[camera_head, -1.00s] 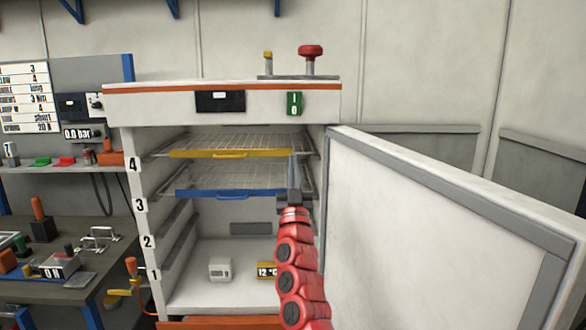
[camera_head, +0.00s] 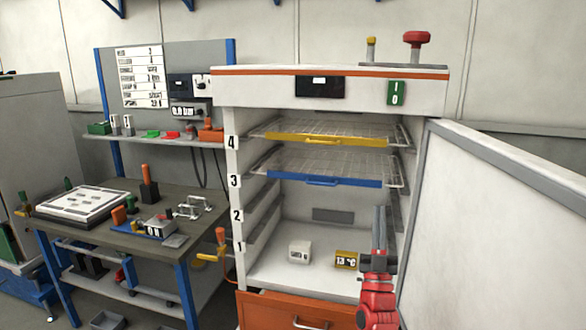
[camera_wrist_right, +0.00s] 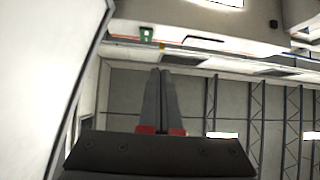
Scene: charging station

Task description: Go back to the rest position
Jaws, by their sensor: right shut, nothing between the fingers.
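My right gripper (camera_head: 379,225) stands upright in front of the open cabinet (camera_head: 232,87), low and toward the right side of its opening. Its fingers are together and hold nothing. In the right wrist view the two grey fingers (camera_wrist_right: 160,85) lie side by side, with part of the cabinet and a pale panel beyond them. My red right arm comes in from the bottom edge. My left gripper is not in view.
The cabinet door (camera_head: 485,230) stands open at right, close to my right arm. A workbench (camera_head: 110,237) with tools stands at left.

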